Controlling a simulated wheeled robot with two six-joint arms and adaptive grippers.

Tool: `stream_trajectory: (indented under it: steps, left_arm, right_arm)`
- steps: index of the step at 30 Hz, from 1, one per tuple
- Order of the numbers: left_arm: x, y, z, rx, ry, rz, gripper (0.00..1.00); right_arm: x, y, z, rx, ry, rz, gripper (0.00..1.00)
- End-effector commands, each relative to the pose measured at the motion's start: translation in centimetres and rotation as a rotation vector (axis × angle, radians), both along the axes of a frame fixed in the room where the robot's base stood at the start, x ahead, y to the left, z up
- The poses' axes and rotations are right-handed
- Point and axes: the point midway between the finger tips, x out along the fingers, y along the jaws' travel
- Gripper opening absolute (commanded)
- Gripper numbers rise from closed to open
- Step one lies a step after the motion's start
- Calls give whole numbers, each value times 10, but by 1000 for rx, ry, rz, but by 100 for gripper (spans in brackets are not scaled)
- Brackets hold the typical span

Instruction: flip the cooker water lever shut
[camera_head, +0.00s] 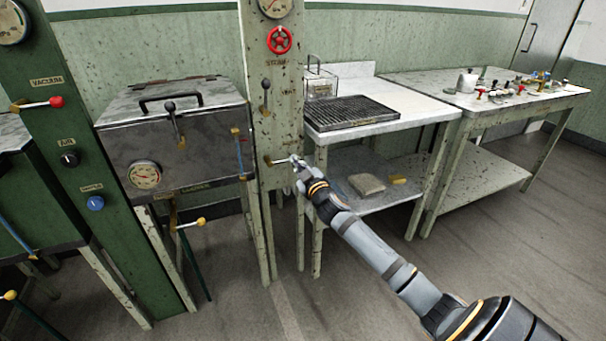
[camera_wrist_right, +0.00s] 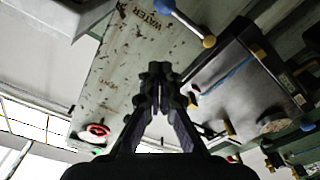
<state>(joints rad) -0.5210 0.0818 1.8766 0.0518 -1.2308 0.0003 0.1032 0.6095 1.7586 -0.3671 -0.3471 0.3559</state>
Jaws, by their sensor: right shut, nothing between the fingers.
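A lever with a brass pivot (camera_head: 270,160) sticks out to the right, low on the pale green panel (camera_head: 284,125). Its brass end and blue-grey tip (camera_wrist_right: 190,22) show in the right wrist view, beside the panel's WATER label (camera_wrist_right: 142,25). My right gripper (camera_head: 295,160) is at the outer end of this lever in the head view; contact cannot be told. In the wrist view my right gripper (camera_wrist_right: 158,70) has its fingers together, with nothing seen between them. My left gripper is not in view.
A second lever (camera_head: 265,95) and a red wheel (camera_head: 280,40) sit higher on the panel. A grey metal box (camera_head: 205,140) with a gauge stands left of it. A white table (camera_head: 400,103) with a black grate (camera_head: 350,113) stands to the right. Floor at front is clear.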

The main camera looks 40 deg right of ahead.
Motion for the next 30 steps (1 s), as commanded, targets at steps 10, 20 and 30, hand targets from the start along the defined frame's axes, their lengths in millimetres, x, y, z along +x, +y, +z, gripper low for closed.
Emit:
stream_trajectory:
  steps: [10,20,30]
  left_arm:
    - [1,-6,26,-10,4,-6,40]
    - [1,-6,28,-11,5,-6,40]
    - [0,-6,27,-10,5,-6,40]
  right_arm:
    - [-46,9,-3,-3,1,1,0]
    - [-48,9,-2,1,-2,0,0]
    - [-52,7,-19,24,30,-24,0]
